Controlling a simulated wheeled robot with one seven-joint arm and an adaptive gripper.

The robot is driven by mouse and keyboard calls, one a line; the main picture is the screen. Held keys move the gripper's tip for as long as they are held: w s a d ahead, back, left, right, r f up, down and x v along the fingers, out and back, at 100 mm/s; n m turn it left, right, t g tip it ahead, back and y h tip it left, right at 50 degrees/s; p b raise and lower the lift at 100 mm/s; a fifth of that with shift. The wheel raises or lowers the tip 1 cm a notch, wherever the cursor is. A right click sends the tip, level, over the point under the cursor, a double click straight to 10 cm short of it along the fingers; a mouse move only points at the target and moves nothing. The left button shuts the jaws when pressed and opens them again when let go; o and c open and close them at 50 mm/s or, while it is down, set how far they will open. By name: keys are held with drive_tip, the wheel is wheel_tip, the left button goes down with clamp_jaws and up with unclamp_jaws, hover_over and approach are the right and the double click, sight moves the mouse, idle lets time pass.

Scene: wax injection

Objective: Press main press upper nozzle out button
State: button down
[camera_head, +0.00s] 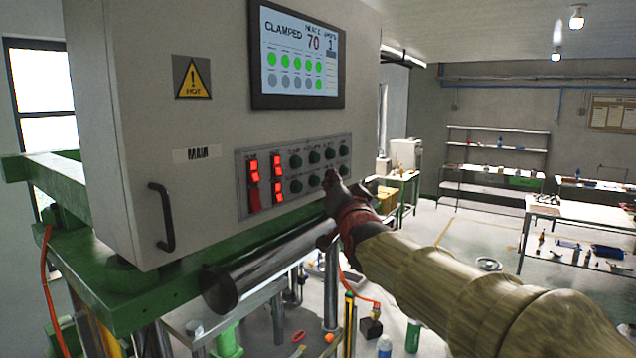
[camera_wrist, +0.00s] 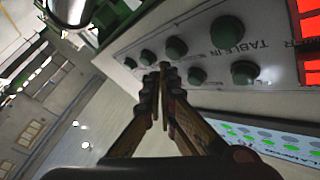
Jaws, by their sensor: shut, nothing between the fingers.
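The button panel (camera_head: 275,205) on the front of the cabinet marked MAIN carries two rows of round green buttons. An upper-row button (camera_head: 295,161) and a lower-row button (camera_head: 296,186) show at its left. The labels are too small to tell which is upper nozzle out. My gripper (camera_head: 331,178) is at the right part of the lower row and covers part of it. In the wrist view, the shut, empty fingertips (camera_wrist: 164,67) are among the green buttons, beside one button (camera_wrist: 197,76). One label there reads TABLE IN. I cannot tell whether the tips touch a button.
A screen (camera_head: 298,55) above reads CLAMPED. A black handle (camera_head: 163,217) juts from the cabinet.

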drive_tip(key=shift+a, duration=0.1)
idle(0.3)
drive_tip(key=shift+w+a, duration=0.25)
